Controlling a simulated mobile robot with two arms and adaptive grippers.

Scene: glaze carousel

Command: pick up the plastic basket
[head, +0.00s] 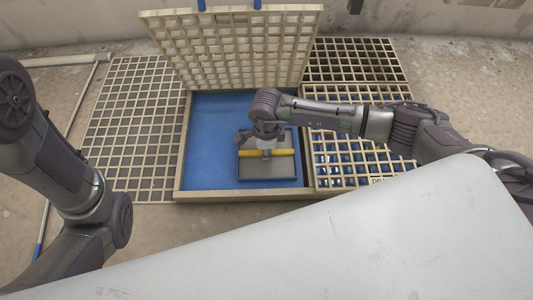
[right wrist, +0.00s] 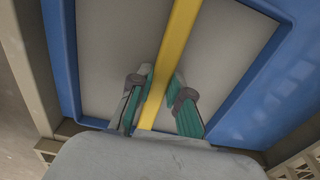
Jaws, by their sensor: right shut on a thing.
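The plastic basket (head: 256,171) is a shallow grey rectangular thing with a yellow bar handle (head: 284,152) across it. It sits over the blue floor of the open framed bay in the head view. My right gripper (head: 267,154) comes down from above onto the middle of the handle. In the right wrist view the basket's grey inside (right wrist: 112,45) fills the middle, and the right gripper (right wrist: 162,82) is shut on the yellow handle, one finger on each side. Whether the basket touches the blue floor I cannot tell. My left gripper is out of view; only its arm shows.
The bay's beige frame (head: 181,150) surrounds the blue floor (head: 213,142). A raised grid lid (head: 235,45) stands behind it. Flat grids (head: 130,115) lie at left, and another grid (head: 350,165) lies close at right. A pale surface (head: 330,250) covers the foreground.

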